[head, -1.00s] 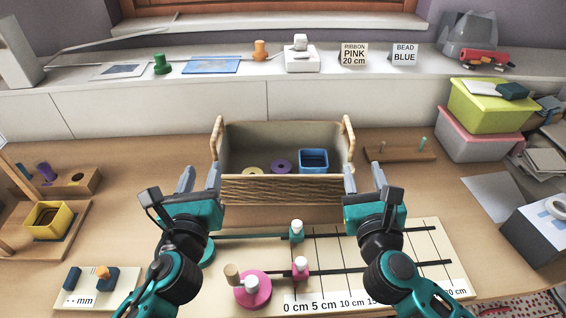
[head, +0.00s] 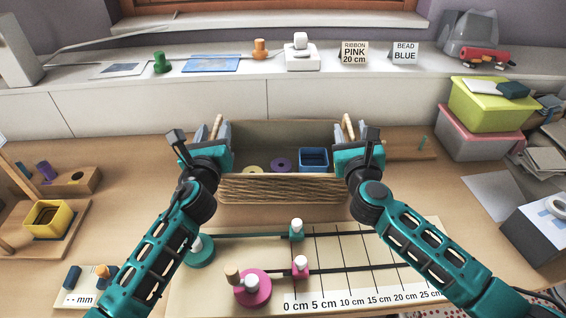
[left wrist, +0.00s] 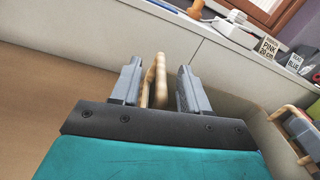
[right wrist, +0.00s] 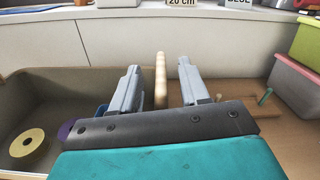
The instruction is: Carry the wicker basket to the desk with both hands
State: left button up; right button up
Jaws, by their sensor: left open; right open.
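The wicker basket (head: 282,189) stands on the wooden desk top, with a woven front and a wooden handle at each end. Inside it are a blue square box (head: 313,158), a purple ring (head: 281,165) and a pale yellow ring (head: 253,169). My left gripper (head: 213,133) is open at the basket's left handle; in the left wrist view the handle (left wrist: 154,80) stands between the two fingers. My right gripper (head: 351,132) is open at the right handle; in the right wrist view that handle (right wrist: 160,80) stands between the fingers. Neither gripper is closed on its handle.
A measuring board (head: 375,262) with pink and teal spools lies in front of the basket. A yellow box (head: 46,219) stands at left. Green (head: 490,105) and pink (head: 470,137) bins are stacked at right. A white ledge (head: 220,90) runs behind.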

pick_arm(q)
grip_shut()
pick_arm(e)
grip_shut()
dwell(0.4)
